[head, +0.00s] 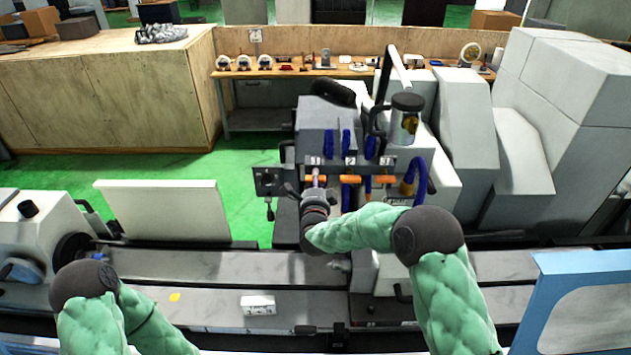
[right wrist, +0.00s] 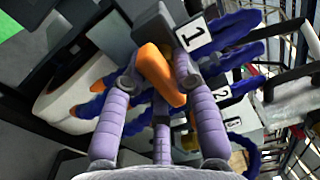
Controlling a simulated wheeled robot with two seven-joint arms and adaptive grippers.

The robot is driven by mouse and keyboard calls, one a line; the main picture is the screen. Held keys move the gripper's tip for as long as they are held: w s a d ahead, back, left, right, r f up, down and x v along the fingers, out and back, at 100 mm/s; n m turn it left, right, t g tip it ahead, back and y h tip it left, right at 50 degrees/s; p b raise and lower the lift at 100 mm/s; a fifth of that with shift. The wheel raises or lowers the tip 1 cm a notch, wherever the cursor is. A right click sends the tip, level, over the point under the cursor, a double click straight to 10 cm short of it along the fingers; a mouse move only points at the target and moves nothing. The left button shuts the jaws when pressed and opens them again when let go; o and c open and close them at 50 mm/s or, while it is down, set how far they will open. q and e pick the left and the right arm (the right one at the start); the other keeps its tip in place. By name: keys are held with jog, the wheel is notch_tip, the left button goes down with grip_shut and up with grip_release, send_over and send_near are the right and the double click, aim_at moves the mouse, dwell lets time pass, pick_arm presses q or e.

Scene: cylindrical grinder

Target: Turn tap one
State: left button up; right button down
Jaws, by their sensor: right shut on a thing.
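Tap one is marked by a white label "1" (head: 315,160) on the machine's dark block, and the label also shows in the right wrist view (right wrist: 193,34). Its orange handle (right wrist: 157,75) sits between the purple fingers of my right gripper (right wrist: 160,68). The handle slants across the wrist view. In the head view the right gripper (head: 316,181) reaches up to the handle from below and covers part of it. It is shut on the handle. My left arm shows at the lower left, but its gripper is out of view.
Tap two (head: 350,179) and tap three (head: 388,179), also with orange handles, stand close on the right, with blue hoses around them. A dark control box (head: 268,181) is just left. The grey machine bed (head: 200,268) lies below. A blue-framed panel (head: 585,262) stands at right.

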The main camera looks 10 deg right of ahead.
jog(key=shift+f, duration=0.15)
jog(key=shift+f+n+b, duration=0.15)
jog(key=shift+n+b, duration=0.55)
jog(key=shift+b, duration=0.4)
jog(key=n+b, duration=0.2)
jog(key=shift+b, duration=0.4)
jog(key=n+b, duration=0.2)
jog(key=n, duration=0.2)
jog(key=shift+d, duration=0.1)
jog(key=shift+n+b, duration=0.4)
jog(key=shift+n, duration=0.5)
jog(key=n, duration=0.2)
jog(key=shift+n, duration=0.4)
jog(key=n, duration=0.2)
jog(key=shift+d+r+n, duration=0.1)
jog(key=shift+r+n, duration=0.15)
jog(key=shift+n, duration=1.65)
